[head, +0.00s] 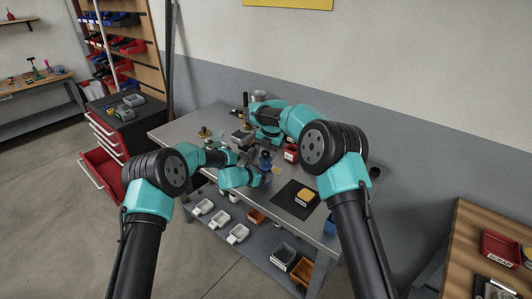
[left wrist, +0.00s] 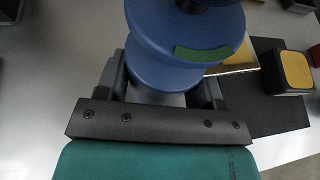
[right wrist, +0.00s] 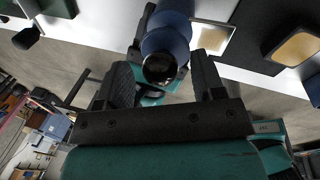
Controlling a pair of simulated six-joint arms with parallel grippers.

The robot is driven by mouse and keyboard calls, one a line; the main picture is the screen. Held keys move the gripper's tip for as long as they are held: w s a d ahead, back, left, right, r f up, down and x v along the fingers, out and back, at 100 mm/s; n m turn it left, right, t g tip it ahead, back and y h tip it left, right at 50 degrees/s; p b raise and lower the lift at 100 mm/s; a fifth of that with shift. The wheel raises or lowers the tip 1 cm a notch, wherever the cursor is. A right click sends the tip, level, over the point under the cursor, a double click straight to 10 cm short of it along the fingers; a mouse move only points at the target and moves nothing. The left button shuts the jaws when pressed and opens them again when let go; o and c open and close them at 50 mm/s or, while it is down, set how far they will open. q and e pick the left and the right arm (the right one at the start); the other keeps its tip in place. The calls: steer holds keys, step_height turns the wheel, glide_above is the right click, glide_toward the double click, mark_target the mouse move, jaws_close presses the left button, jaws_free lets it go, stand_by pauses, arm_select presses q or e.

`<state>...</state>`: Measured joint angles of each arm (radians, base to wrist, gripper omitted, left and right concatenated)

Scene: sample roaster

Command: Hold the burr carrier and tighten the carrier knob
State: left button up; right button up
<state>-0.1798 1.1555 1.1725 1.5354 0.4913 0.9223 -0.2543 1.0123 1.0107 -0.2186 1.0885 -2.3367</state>
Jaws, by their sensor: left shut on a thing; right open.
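The blue burr carrier (head: 266,155) stands upright over the metal bench, small in the head view. In the left wrist view its stacked round blue body (left wrist: 185,30) bears a green strip. My left gripper (left wrist: 165,90) is shut on its lower part; it shows below the carrier in the head view (head: 264,174). In the right wrist view the carrier's blue body (right wrist: 167,32) ends in a shiny dark knob (right wrist: 160,68). My right gripper (right wrist: 168,80) is open, with its fingers on either side of the knob; contact is not visible.
A black mat (head: 291,208) with a yellow-topped block (head: 306,196) lies on the bench to the right. A red bin (head: 291,153) stands close to the grippers. Small parts sit at the bench's left. The front bench strip is mostly bare.

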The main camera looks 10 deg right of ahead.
steer(key=shift+f, duration=0.3)
steer(key=shift+c, duration=0.3)
steer(key=c, duration=0.8)
steer(key=shift+c, duration=0.3)
